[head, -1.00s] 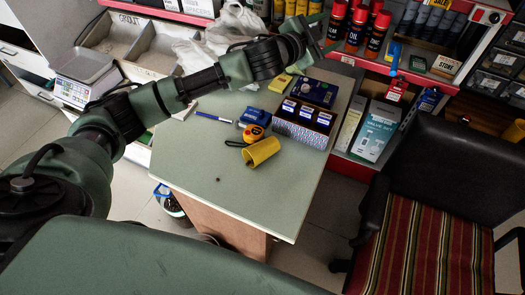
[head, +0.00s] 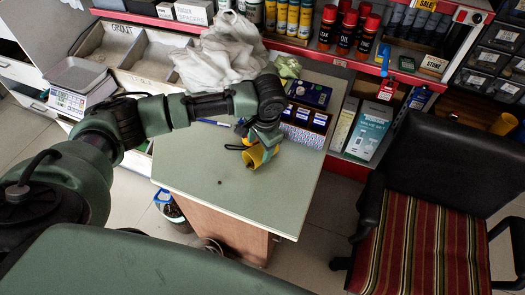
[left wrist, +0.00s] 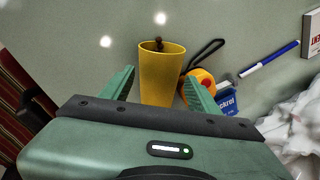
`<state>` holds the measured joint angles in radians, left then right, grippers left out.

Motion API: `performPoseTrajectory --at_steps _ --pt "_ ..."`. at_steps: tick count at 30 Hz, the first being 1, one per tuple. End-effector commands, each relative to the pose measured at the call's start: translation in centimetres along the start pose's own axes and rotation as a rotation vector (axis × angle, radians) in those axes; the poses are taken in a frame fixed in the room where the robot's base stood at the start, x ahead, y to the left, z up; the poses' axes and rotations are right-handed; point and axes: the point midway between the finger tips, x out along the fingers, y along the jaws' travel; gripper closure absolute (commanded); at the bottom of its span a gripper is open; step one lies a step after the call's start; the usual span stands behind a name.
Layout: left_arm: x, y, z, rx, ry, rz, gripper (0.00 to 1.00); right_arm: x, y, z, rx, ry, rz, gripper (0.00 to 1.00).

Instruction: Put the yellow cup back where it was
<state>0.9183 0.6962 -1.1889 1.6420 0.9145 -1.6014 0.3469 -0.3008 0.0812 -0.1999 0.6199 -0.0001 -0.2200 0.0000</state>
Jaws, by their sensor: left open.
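The yellow cup (head: 253,159) is on the grey-green counter (head: 200,185), beside the tape measure and in front of a box of small blue-labelled packs (head: 304,125). My left gripper (left wrist: 158,74) is open, with a finger on each side of the yellow cup (left wrist: 160,85) in the left wrist view. I see no clear contact. In the head view the left gripper (head: 262,145) comes down over the cup and hides part of it. Whether the cup stands or lies is hard to tell. My right gripper is not in view.
The orange and black tape measure (left wrist: 200,84) with its strap is close beside one finger. A blue box (left wrist: 227,98) and a blue-white pen (left wrist: 270,59) lie further over. White plastic bags (head: 222,58) are at the back. The counter's front is clear.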

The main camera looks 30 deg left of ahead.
Motion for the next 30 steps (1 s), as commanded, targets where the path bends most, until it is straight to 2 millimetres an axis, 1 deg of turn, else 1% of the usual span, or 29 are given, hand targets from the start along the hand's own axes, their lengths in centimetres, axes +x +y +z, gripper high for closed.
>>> performPoseTrajectory --at_steps 3,6,10,15,16,17,18,20,21,22,23,30 --pt "1.9 0.1 -0.1 0.0 -0.003 0.001 0.39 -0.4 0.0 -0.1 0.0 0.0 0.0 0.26" --pt "3.2 0.2 -0.1 0.001 -0.002 0.001 0.39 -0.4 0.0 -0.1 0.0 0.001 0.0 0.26" --pt "3.9 0.1 -0.1 0.001 0.001 -0.001 0.39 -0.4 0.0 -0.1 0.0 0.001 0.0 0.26" --pt "4.0 0.1 -0.1 0.001 0.002 -0.001 0.39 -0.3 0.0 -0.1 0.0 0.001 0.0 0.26" --pt "4.0 0.1 -0.1 0.001 0.002 -0.001 0.42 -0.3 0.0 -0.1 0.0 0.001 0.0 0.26" --pt "4.0 0.1 -0.1 0.001 0.002 -0.001 0.5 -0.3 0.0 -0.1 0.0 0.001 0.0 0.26" --pt "4.0 0.1 -0.1 0.001 0.002 -0.001 0.61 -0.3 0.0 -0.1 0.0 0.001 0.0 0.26" --pt "3.9 0.1 -0.1 0.001 0.002 -0.001 0.78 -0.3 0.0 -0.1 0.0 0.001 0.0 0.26" --pt "3.9 0.1 -0.1 0.001 0.002 -0.001 0.85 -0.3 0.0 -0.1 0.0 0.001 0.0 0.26" --pt "3.9 0.1 -0.1 0.001 0.002 -0.001 0.85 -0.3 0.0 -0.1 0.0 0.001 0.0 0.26" --pt "3.9 0.1 -0.1 0.001 0.002 -0.001 0.91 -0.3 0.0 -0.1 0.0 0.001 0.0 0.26" --pt "3.7 0.1 -0.2 0.001 0.003 -0.001 0.91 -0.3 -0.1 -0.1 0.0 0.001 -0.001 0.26"
